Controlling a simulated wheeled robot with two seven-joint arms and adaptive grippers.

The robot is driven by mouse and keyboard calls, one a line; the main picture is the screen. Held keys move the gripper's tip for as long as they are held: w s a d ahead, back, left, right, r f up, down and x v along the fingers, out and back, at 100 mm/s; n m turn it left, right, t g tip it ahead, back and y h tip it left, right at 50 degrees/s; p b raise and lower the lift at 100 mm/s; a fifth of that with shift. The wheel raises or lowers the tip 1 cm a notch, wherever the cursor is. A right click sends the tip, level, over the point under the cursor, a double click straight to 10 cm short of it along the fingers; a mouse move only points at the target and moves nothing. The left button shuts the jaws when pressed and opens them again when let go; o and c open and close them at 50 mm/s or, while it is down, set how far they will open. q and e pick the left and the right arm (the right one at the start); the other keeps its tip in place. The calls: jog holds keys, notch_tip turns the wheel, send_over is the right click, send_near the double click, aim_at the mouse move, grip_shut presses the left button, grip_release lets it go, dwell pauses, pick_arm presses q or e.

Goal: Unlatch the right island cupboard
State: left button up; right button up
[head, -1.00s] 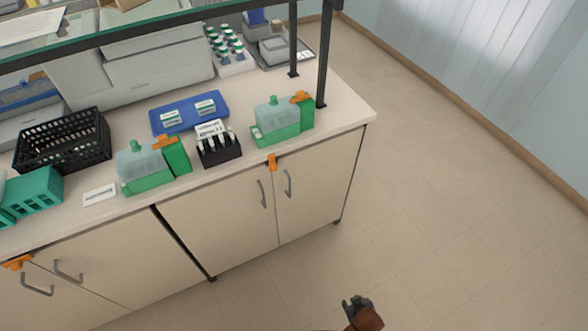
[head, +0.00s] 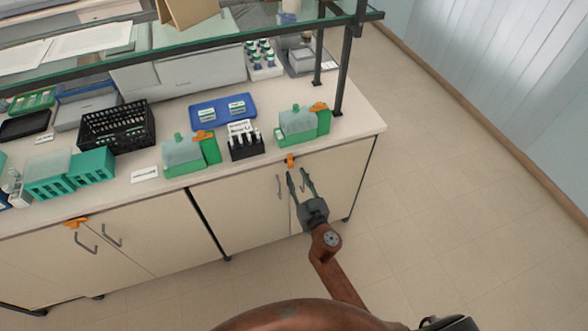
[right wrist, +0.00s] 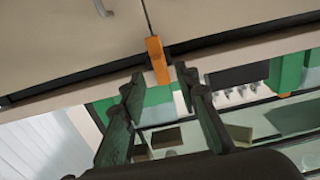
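The right island cupboard (head: 245,213) has two cream doors with grey handles, both shut. An orange latch (head: 291,160) sits at the top of the seam between the doors, under the worktop edge. In the right wrist view the latch (right wrist: 157,60) shows upright just beyond my fingertips. My right gripper (head: 299,172) is open and empty in front of the doors, its fingers pointing at the latch. Its two fingers (right wrist: 160,85) also show in the right wrist view, spread to either side below the latch. They appear apart from it. My left gripper is not in view.
Green staining jars (head: 297,127) and a black slide rack (head: 246,146) stand on the worktop above. A left cupboard (head: 125,248) has its own orange latch (head: 75,223). A glass shelf on dark posts overhangs the worktop. The floor to the right is clear.

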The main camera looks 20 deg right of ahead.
aim_at(292, 166)
jog(key=shift+w, duration=1.9)
jog(key=shift+c, duration=0.4)
grip_shut()
